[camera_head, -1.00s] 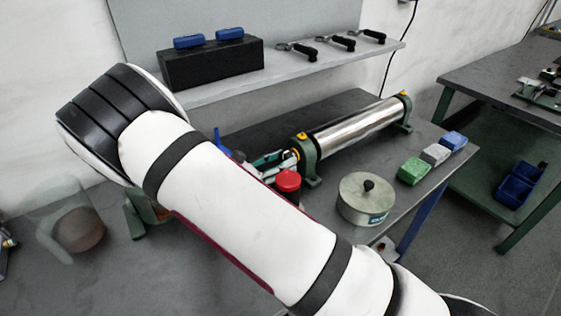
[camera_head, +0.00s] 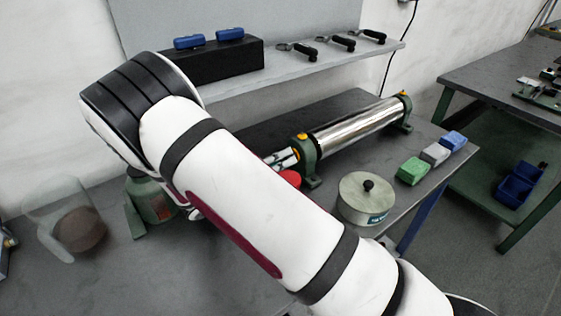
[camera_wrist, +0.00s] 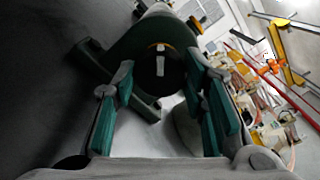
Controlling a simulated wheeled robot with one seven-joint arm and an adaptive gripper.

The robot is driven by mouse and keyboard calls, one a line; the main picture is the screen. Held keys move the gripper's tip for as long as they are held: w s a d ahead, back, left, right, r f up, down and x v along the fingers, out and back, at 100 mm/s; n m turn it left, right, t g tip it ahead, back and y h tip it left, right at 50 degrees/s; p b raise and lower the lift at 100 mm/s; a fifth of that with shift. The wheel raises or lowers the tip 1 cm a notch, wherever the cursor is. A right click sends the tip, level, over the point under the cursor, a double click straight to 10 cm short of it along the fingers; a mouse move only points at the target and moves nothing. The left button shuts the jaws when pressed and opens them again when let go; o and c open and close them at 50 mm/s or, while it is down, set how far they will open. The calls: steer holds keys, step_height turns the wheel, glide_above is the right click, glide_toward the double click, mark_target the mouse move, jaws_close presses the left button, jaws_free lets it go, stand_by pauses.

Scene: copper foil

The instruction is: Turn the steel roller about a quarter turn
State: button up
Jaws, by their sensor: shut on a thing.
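The steel roller (camera_head: 355,127) is a shiny cylinder lying across two green bearing stands (camera_head: 305,160) on the grey bench. Its near-left end is partly hidden behind my white arm. In the wrist view, my gripper (camera_wrist: 160,78) faces that end, with one green-padded finger on each side. It is shut on the roller's shaft end (camera_wrist: 160,66), which shows dark with a bright strip, in front of the dark green stand (camera_wrist: 135,48). Exactly where the pads touch is hard to see.
A round lidded tin (camera_head: 365,200) and green, grey and blue blocks (camera_head: 414,171) stand right of the roller. A red knob (camera_head: 291,178) is partly hidden by my arm. A shelf (camera_head: 300,72) with handled tools runs behind. A green part (camera_head: 150,203) stands left.

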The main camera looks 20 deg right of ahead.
steer(key=n, duration=0.3)
steer(key=shift+n, duration=2.3)
steer(key=o, duration=1.2)
steer(key=shift+c, duration=0.2)
steer(key=shift+v, duration=3.8)
